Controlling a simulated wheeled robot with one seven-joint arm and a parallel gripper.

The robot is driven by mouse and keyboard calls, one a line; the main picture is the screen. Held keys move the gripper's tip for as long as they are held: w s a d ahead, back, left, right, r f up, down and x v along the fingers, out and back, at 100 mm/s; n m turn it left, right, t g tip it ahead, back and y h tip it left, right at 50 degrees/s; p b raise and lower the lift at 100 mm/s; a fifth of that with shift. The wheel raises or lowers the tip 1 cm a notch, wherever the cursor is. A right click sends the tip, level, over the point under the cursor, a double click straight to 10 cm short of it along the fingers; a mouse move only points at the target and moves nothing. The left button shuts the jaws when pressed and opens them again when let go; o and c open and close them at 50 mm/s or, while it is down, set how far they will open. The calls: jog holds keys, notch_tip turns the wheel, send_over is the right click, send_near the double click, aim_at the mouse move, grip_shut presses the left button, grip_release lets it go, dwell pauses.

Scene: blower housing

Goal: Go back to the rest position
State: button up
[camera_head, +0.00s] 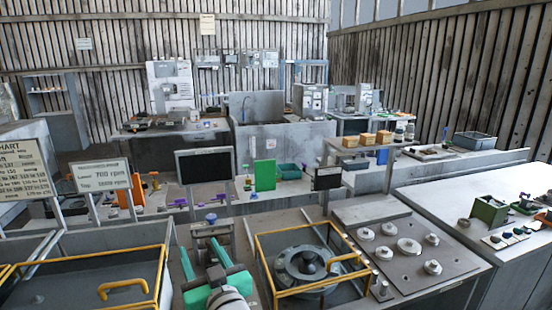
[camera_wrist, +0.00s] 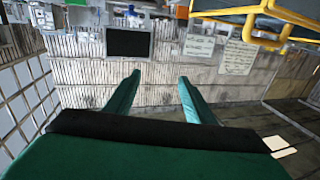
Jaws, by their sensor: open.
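My gripper (camera_head: 202,246) is at the lower middle of the head view, with its two teal fingers spread apart. In the wrist view my gripper (camera_wrist: 158,78) is open, and only background shows between its fingers. The gripper is left of a yellow-framed enclosure (camera_head: 344,247), which holds a round grey housing (camera_head: 305,264). I see no object held.
A plate with several round metal knobs (camera_head: 409,246) lies right of the enclosure. A second yellow-edged enclosure (camera_head: 90,270) stands at left. A dark screen (camera_head: 205,164) and sign boards (camera_head: 101,175) stand behind. A white counter (camera_head: 480,200) is at right.

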jog(key=s+d+f+m+h, duration=0.2)
jog(key=s+d+f, duration=0.25)
jog(key=f, duration=0.45)
jog(key=s+d+f+m+h, duration=0.25)
jog(key=s+f, duration=0.25)
jog(key=f, duration=0.3)
jog(key=s+d+f+m+h, duration=0.1)
jog(key=s+d+f, duration=0.3)
jog(key=f, duration=0.5)
jog(key=s+d+f+h, duration=0.1)
jog(key=s+d+f, duration=0.1)
jog(key=s, duration=0.7)
jog(key=s+d+f+h, duration=0.1)
jog(key=s+d+f, duration=0.1)
jog(key=s, duration=0.8)
jog(key=s+d+f+h, duration=0.1)
jog(key=s+d+f, duration=0.1)
jog(key=s, duration=0.8)
jog(key=shift+d, duration=0.15)
jog(key=shift+h, duration=0.25)
